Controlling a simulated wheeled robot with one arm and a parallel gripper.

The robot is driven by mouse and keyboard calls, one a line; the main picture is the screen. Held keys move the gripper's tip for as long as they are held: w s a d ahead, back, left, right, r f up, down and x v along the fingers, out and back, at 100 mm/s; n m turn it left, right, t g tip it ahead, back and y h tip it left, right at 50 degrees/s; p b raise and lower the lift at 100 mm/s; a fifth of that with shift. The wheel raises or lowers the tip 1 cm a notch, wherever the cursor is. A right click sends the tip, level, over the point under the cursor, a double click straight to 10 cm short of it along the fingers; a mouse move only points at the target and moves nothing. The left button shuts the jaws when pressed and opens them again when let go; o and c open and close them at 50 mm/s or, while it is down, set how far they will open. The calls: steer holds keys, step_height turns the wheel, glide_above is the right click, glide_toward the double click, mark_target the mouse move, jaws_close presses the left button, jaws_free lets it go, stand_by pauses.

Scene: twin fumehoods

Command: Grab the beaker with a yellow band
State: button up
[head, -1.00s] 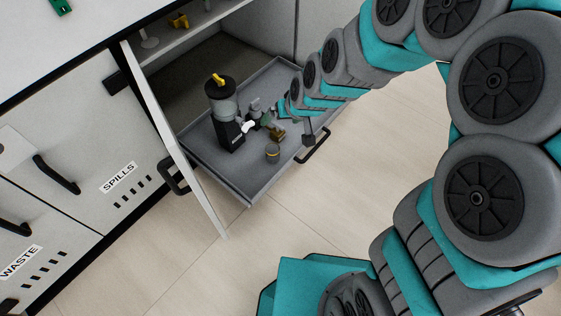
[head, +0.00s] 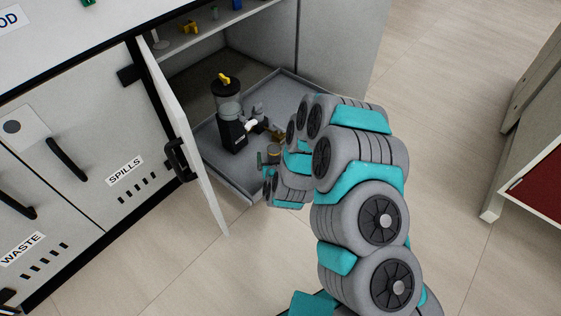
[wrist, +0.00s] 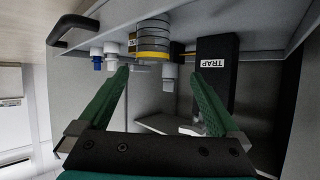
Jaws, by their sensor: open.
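The beaker with a yellow band (wrist: 152,42) is near the top centre of the wrist view, with grey bands around it as well. It stands in the grey pull-out tray, and in the head view it shows small (head: 273,153) close to the end of my arm. My gripper (wrist: 159,75) is open and empty. Its two green fingers point toward the beaker, which appears between and beyond the fingertips. I see no contact. In the head view the arm hides most of the gripper.
A black device labelled TRAP (wrist: 215,70) stands just right of the beaker; in the head view it has a yellow top (head: 225,78). White fittings (wrist: 97,58) are at left. The tray (head: 213,160) extends from the cabinet. Its open door (head: 187,145) stands at left.

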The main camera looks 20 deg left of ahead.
mark_target(274, 146)
steer(key=shift+s+d+f+t, duration=0.2)
steer(key=shift+d+f, duration=0.1)
steer(key=shift+f, duration=0.2)
steer(key=shift+s+d+f+t, duration=0.2)
steer(key=shift+d+f, duration=0.1)
steer(key=shift+f, duration=0.15)
steer(key=shift+r+b+x, duration=0.2)
steer(key=shift+x, duration=1.75)
steer(key=shift+r+b+x, duration=0.2)
steer(key=shift+x, duration=1.8)
steer(key=shift+w, duration=0.2)
steer(key=c, duration=1.5)
steer(key=shift+o, duration=0.2)
steer(key=shift+r, duration=0.15)
